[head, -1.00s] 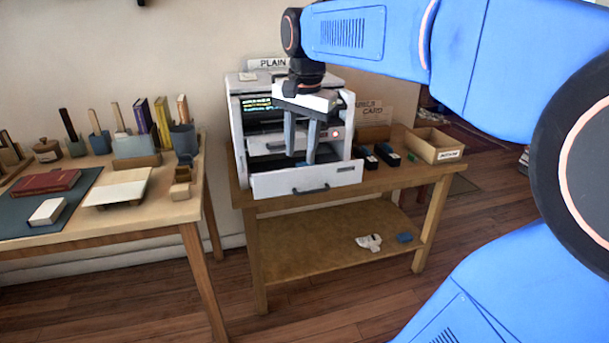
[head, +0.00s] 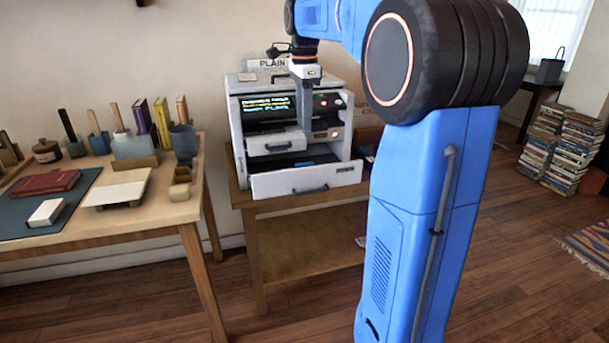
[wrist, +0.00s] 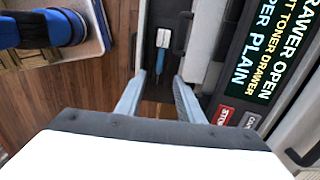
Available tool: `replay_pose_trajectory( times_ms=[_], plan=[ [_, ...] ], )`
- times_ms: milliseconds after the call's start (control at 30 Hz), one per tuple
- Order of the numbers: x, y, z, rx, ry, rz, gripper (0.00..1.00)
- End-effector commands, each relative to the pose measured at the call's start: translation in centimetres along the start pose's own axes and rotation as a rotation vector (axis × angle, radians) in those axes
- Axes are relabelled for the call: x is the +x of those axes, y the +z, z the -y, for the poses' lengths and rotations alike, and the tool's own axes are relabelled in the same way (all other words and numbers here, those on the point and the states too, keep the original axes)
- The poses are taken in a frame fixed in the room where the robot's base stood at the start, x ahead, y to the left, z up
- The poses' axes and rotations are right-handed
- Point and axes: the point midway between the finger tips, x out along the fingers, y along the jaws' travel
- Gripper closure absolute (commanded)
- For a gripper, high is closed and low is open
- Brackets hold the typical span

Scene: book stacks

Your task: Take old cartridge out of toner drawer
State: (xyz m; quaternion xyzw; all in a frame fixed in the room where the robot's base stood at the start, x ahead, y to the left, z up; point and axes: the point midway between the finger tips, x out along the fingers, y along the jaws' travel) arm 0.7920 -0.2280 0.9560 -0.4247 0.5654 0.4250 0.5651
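The white printer (head: 238,140) stands on a wooden table with its lower drawer (head: 290,184) pulled open. Its lit screen (wrist: 262,45) reads "DRAWER OPEN" and mentions the toner drawer. In the wrist view a dark cartridge-like piece with a white patch (wrist: 163,38) and a blue strip (wrist: 159,62) lies inside the open drawer. In the head view only a dark and blue patch shows there. My gripper (head: 306,128) is upright above the drawer, in front of the screen. In the wrist view its fingers (wrist: 159,77) are apart, with nothing visibly held.
A smaller upper drawer (head: 276,145) sticks out slightly above the lower one. A left table (head: 110,225) holds books and tools. My arm hides the right of the printer table. Book stacks (head: 565,150) stand far right.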

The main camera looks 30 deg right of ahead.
Motion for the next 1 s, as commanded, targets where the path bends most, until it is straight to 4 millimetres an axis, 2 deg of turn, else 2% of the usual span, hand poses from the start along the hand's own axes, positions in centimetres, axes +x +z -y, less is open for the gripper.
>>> replay_pose_trajectory(
  times_ms=[200, 400, 667, 1000],
  plan=[
    [4.0, 0.0, -0.1, -0.001, 0.002, 0.0, 0.66],
    [7.0, 0.0, 0.0, -0.001, 0.001, 0.0, 0.66],
    [8.7, 0.0, 0.0, -0.002, 0.0, 0.0, 0.66],
    [12.8, -0.1, 0.1, -0.002, 0.002, 0.0, 0.66]
  ],
)
